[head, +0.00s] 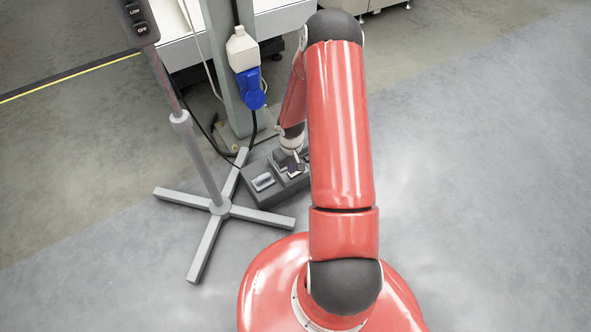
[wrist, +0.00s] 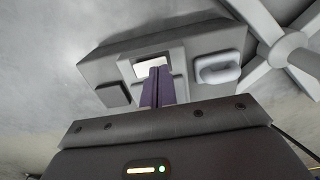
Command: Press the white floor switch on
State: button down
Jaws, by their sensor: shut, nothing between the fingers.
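The floor switch box (wrist: 110,68) is grey and lies on the floor; in the head view (head: 262,199) it sits beside the foot of a post. A white rocker (wrist: 151,66) is set in the raised middle of the box in the wrist view. My gripper (wrist: 159,70) is shut and empty, its purple-grey fingers pointing at the white rocker and hiding its lower right part. I cannot tell if the fingertips touch it. In the head view my gripper (head: 297,157) is low over the box, partly hidden by my arm.
On the same box are a pale rounded part (wrist: 218,68) and a dark square part (wrist: 113,94). A grey cross-footed stand (head: 221,208) is close to the box. A post (head: 226,70) with a blue plug (head: 249,90) and hanging cables rises behind. Floor at right is clear.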

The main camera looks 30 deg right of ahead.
notch_tip(320, 180, up, 6)
jog(key=p, duration=0.3)
jog(key=shift+p, duration=0.4)
jog(key=s+a+r+t+h+p, duration=0.1)
jog(key=a+r, duration=0.1)
jog(key=r, duration=1.2)
jog(key=s+a+r+t+h+p, duration=0.1)
jog(key=a+r, duration=0.1)
jog(key=r, duration=1.2)
jog(key=s+a+r+t+y, duration=0.1)
jog(key=s+a+r, duration=0.4)
jog(key=s+r, duration=0.3)
jog(key=s+a+r+t+y+p, duration=0.1)
jog(key=s+a+r, duration=0.3)
jog(key=s+r, duration=0.4)
jog(key=shift+s+a+t, duration=0.4)
jog(key=shift+s+t, duration=0.4)
jog(key=shift+s, duration=0.3)
